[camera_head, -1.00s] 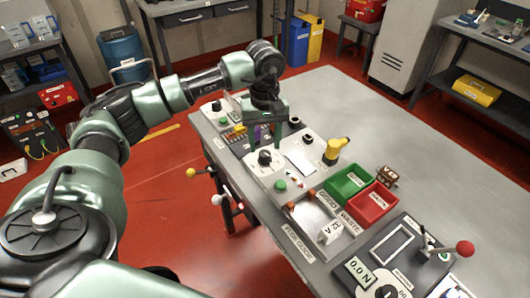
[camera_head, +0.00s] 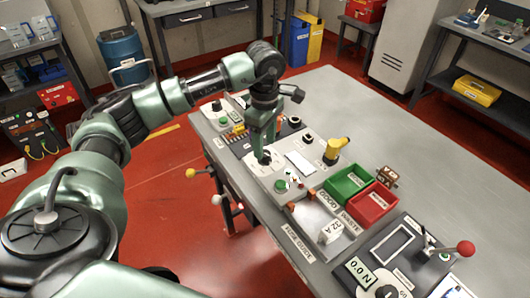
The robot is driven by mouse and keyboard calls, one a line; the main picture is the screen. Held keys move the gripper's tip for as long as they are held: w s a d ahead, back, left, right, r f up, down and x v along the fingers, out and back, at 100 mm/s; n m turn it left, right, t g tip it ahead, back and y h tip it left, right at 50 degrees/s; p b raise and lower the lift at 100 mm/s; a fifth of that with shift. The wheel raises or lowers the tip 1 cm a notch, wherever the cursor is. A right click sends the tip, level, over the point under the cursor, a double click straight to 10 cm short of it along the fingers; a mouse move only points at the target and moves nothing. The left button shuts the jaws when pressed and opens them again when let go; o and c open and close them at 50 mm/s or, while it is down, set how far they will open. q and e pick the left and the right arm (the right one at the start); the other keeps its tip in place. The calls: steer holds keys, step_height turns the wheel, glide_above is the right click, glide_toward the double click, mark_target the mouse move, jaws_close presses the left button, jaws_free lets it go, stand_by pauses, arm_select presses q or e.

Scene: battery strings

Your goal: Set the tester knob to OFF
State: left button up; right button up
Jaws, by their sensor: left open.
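The tester panel (camera_head: 254,171) is a light grey box on the workbench with a dial, a green button (camera_head: 280,186) and a white plate (camera_head: 300,162). Its black knob (camera_head: 266,158) sits on the white dial and is mostly hidden by my left gripper (camera_head: 265,153). The gripper points down with its open fingers at the knob. I cannot tell whether the fingers touch it, and the dial marks are too small to read. My right gripper is not in view.
A yellow tool (camera_head: 334,150) stands behind the panel. A green bin (camera_head: 348,183) and a red bin (camera_head: 372,205) lie to its right. A force tester with a red-ball lever (camera_head: 464,248) is at front right. The bench's right part (camera_head: 420,150) is clear.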

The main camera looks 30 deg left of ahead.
mark_target(265, 153)
arm_select(q)
steer(key=shift+f+b, duration=1.2)
steer(key=shift+f, duration=0.45)
jaws_close()
steer(key=m+b, duration=0.1)
steer(key=m, duration=0.1)
steer(key=shift+f+m, duration=0.1)
steer(key=shift+m, duration=0.2)
steer(key=shift+m+b, duration=0.4)
steer(key=shift+m, duration=1.2)
